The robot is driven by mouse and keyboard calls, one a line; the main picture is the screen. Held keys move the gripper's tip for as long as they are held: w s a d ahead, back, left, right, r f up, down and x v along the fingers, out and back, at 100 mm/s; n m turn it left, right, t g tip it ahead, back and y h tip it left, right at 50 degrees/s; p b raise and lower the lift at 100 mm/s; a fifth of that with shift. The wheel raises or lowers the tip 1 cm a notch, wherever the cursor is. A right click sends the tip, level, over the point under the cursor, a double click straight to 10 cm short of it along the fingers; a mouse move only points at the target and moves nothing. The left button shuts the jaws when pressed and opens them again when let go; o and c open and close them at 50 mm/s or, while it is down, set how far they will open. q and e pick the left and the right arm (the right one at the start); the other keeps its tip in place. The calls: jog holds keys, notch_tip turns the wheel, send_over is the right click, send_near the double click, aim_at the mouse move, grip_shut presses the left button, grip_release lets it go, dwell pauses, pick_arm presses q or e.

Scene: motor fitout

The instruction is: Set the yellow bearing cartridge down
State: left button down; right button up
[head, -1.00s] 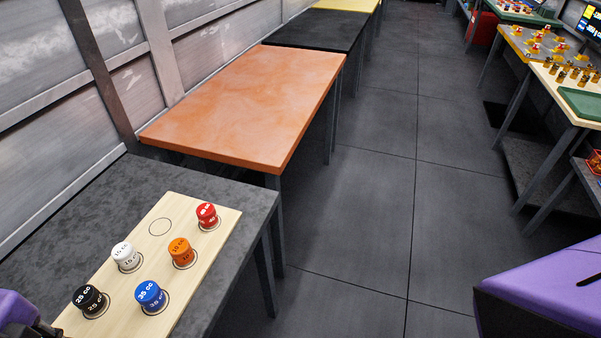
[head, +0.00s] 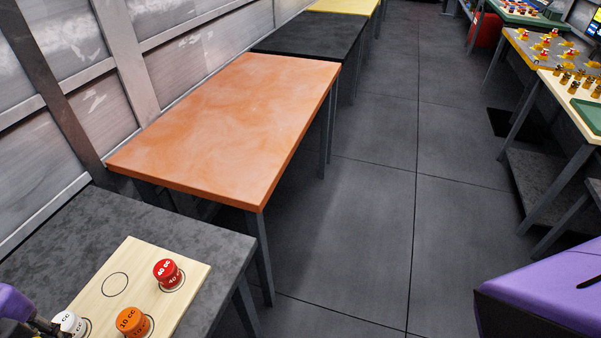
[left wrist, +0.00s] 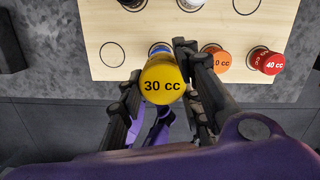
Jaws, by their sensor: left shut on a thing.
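The yellow bearing cartridge (left wrist: 163,84), marked 30 cc, is between the fingers of my left gripper (left wrist: 160,68) in the left wrist view. The gripper is shut on it, with its labelled end facing the camera. The cartridge appears in front of the near edge of a pale wooden board (left wrist: 95,20), overlapping a blue cartridge (left wrist: 160,49). In the head view the board (head: 180,285) is at the lower left, and only part of my left arm shows at the corner. My right gripper is out of view.
The board holds red (head: 168,272), orange (head: 132,322) and white (head: 69,323) cartridges. Empty rings show at its left (left wrist: 112,55) and far side (left wrist: 245,4). An orange-topped table (head: 230,125) stands beyond the dark table (head: 200,235). The floor aisle (head: 370,220) is clear.

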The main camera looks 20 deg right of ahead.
pick_arm(q)
jog(key=shift+w+d+f, duration=0.1)
jog(key=shift+w+d, duration=0.1)
jog(key=shift+w, duration=0.15)
jog(key=w+f, duration=0.2)
jog(key=w, duration=0.2)
jog(key=w+f+b, duration=0.1)
jog(key=w+f, duration=0.2)
jog(key=w, duration=0.1)
jog(key=w+f+b, duration=0.1)
jog(key=w+f, duration=0.2)
jog(key=w, duration=0.1)
jog(key=shift+d, duration=0.35)
jog(key=shift+w+f, duration=0.5)
jog(key=shift+f, duration=0.15)
jog(key=shift+w+f+b, duration=0.2)
jog(key=shift+f+b, duration=0.2)
jog(key=shift+f, duration=1.3)
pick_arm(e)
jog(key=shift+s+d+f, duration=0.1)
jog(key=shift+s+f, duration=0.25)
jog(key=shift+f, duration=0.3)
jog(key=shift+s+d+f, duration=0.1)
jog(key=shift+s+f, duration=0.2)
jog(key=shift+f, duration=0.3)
pick_arm(q)
jog(key=shift+f, duration=0.15)
